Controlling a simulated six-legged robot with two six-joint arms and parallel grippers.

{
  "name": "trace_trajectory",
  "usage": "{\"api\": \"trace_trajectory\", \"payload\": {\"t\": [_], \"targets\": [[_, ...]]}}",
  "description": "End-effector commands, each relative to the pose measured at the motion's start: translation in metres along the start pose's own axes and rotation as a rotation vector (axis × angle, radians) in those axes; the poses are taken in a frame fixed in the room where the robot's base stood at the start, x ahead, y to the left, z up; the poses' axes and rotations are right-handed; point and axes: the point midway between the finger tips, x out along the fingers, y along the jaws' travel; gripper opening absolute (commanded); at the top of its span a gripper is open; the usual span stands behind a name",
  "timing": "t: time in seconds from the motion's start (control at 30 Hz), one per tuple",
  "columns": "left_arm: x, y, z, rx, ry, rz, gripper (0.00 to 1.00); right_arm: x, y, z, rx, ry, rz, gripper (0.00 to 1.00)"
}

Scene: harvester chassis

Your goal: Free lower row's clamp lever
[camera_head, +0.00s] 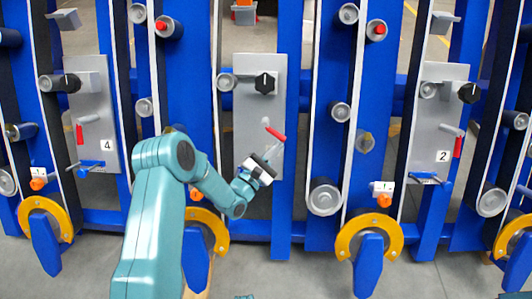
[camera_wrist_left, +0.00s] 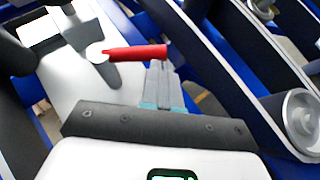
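The clamp lever with a red handle (camera_head: 275,133) is on the middle grey panel (camera_head: 245,105), below a black knob (camera_head: 265,83). In the left wrist view the red handle (camera_wrist_left: 135,53) lies roughly level, with its pale pivot at its left end. My left gripper (camera_head: 272,153) is just below the handle in the head view. In the left wrist view its fingers (camera_wrist_left: 163,65) are together, with their tips at the handle's right end. I cannot tell whether they touch it. The gripper and wrist hide the lower part of the middle panel. My right gripper is not in view.
Panel 4 (camera_head: 96,110) and panel 2 (camera_head: 430,125) also carry red levers (camera_head: 80,134) (camera_head: 458,147). Blue posts (camera_head: 290,190), belts and rollers (camera_head: 325,197) stand close on both sides. Yellow curved guards (camera_head: 400,240) line the bottom. Grey floor lies in front.

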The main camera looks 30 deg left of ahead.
Motion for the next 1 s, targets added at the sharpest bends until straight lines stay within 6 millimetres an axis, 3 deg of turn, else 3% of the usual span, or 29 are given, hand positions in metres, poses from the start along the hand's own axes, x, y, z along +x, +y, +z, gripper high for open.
{"api": "trace_trajectory", "payload": {"t": [0.4,1.0], "targets": [[0.0104,-0.0042,0.0074,0.000,-0.003,-0.003,0.00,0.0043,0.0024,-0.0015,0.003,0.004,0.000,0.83],[0.0097,-0.0032,0.0075,0.001,0.001,0.000,0.00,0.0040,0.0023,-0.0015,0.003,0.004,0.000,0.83]]}}
